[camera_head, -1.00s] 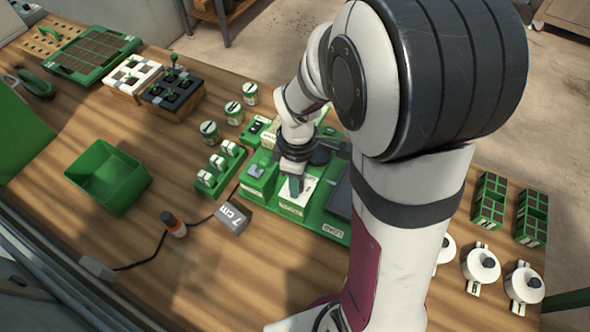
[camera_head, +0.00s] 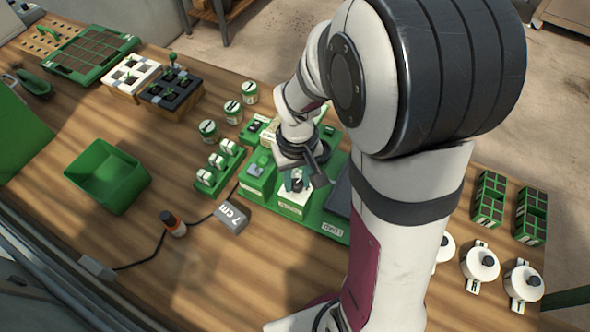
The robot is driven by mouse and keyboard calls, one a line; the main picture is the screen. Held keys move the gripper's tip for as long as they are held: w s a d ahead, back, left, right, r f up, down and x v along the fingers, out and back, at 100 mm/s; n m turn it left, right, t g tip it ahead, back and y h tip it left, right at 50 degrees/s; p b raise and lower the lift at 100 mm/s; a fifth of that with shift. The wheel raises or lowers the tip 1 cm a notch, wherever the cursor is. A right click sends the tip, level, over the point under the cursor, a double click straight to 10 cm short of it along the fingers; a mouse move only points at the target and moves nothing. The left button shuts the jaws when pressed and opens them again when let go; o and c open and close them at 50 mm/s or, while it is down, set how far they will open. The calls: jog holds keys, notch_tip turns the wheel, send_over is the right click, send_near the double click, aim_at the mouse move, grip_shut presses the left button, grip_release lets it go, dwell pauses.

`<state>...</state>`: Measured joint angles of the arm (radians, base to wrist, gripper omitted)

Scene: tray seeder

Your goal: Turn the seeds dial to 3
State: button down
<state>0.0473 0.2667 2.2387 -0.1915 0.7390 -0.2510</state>
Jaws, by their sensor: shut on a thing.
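The green seeder (camera_head: 315,217) stands right of the table's middle, with a white-topped block (camera_head: 293,198) on its front part. My gripper (camera_head: 297,183) points down over this block. Its fingers are shut on a small dark knob, which I take to be the seeds dial (camera_head: 297,185). The fingers and wrist cover most of the knob, so its pointer and the numbers around it cannot be read. The label on the block's front is too small to read.
A green bin (camera_head: 107,177) stands further left. My arm hides the seeder's right side.

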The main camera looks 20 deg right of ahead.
aim_at(297, 182)
jog(key=m, duration=0.4)
jog(key=shift+m, duration=2.1)
jog(key=c, duration=0.6)
grip_release()
jog(key=shift+r, duration=0.1)
notch_tip(297, 182, up, 16)
jog(key=shift+f, duration=0.2)
